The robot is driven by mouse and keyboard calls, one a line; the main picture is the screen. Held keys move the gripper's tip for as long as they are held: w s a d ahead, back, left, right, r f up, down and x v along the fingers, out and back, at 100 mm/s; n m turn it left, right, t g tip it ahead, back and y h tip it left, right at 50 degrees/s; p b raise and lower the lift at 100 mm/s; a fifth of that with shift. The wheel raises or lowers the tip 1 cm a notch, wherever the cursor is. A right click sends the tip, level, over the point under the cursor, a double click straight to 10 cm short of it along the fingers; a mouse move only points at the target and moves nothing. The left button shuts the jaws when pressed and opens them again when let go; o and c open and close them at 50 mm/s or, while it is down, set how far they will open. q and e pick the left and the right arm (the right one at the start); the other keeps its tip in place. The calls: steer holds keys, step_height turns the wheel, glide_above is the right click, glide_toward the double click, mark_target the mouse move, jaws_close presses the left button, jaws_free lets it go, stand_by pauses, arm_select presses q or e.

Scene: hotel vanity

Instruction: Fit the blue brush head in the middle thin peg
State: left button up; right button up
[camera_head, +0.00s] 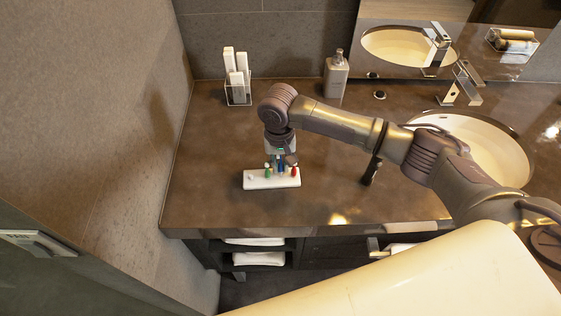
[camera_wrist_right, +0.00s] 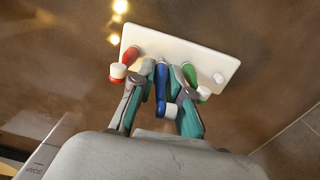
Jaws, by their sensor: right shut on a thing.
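The white holder (camera_head: 258,182) lies on the dark counter; it also shows in the wrist view (camera_wrist_right: 192,57). A red brush head (camera_head: 294,172) stands at one end region and a green one (camera_head: 267,169) on the other side; both show in the wrist view, red (camera_wrist_right: 131,57) and green (camera_wrist_right: 190,76). My right gripper (camera_wrist_right: 160,77) is above the holder, shut on the blue brush head (camera_wrist_right: 161,82) between red and green. The blue head's lower end is at or just over the holder; I cannot tell whether it is on the middle peg, which is hidden. My left gripper is out of view.
A short white peg (camera_wrist_right: 218,78) is bare at one holder end. A soap bottle (camera_head: 336,76), a clear cup (camera_head: 238,92) with white items, a sink (camera_head: 490,150) and tap (camera_head: 462,85) stand behind and right. A dark upright object (camera_head: 371,171) is right of the holder.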

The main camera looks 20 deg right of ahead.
steer(key=shift+f, duration=1.15)
stand_by(0.4)
steer(key=o, duration=0.8)
steer(key=shift+c, duration=0.2)
step_height(320, 180, up, 12)
steer(key=shift+a+r, duration=0.1)
steer(key=shift+a, duration=0.05)
stand_by(0.4)
